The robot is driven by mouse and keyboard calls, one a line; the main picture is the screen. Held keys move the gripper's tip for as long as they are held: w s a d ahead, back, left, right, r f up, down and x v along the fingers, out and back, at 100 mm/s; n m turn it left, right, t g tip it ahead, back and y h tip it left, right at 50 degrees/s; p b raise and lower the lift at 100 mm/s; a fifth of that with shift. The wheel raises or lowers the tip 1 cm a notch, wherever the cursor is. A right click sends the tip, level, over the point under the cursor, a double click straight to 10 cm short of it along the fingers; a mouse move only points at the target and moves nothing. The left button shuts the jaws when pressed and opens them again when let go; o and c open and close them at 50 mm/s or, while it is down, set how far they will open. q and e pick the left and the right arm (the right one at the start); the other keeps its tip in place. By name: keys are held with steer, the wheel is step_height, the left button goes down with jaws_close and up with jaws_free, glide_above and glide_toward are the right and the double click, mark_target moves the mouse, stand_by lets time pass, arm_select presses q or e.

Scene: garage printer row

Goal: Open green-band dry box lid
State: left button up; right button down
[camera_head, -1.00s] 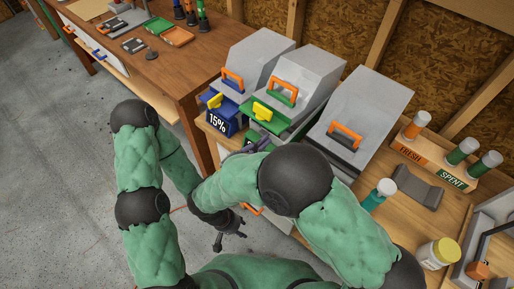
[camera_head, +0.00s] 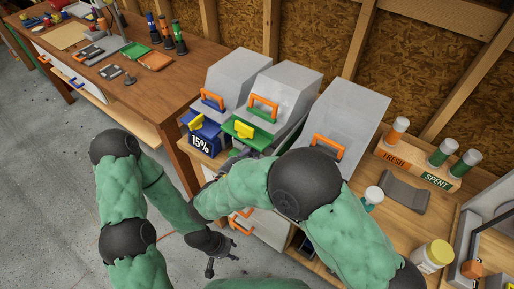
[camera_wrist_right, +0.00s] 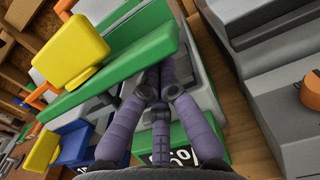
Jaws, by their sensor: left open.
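The green-band dry box (camera_head: 288,88) is a grey box with a green front lip, a yellow latch (camera_head: 243,130) and an orange handle (camera_head: 263,107), standing between two other grey boxes. Its green lip (camera_wrist_right: 130,65) and yellow latch (camera_wrist_right: 72,50) show large in the right wrist view. My right gripper (camera_wrist_right: 160,82) has its purple fingers drawn together just under the lip, above the green label front (camera_wrist_right: 200,140). Whether they touch the lip is hard to tell; the lid looks down in the head view. My left gripper (camera_head: 221,262) is open and empty, low in front of the bench.
A blue-band dry box (camera_head: 238,75) marked 15% stands close on the left. A larger grey box (camera_head: 350,110) stands on the right. A rack of FRESH and SPENT tubes (camera_head: 425,165) and a yellow-capped jar (camera_head: 434,255) are farther right. The floor at left is clear.

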steer(key=shift+w+d+r+g+p, duration=0.15)
steer(key=shift+r+g+p, duration=0.25)
steer(key=shift+r+p, duration=0.9)
steer(key=w+d+r+g+y+p, duration=0.2)
steer(key=r+p, duration=0.4)
steer(key=p, duration=0.2)
steer(key=w+d+r+g+y+p, duration=0.1)
steer(key=w+r+g+p, duration=0.15)
steer(key=r+p, duration=0.55)
steer(key=w+d+r+g+y+p, duration=0.3)
steer(key=w+d+r+p, duration=0.5)
steer(key=p, duration=0.9)
steer(key=shift+w+d+r, duration=0.25)
steer(key=shift+w+r, duration=0.25)
steer(key=shift+w, duration=1.25)
steer(key=shift+r+p, duration=0.1)
steer(key=shift+p, duration=0.2)
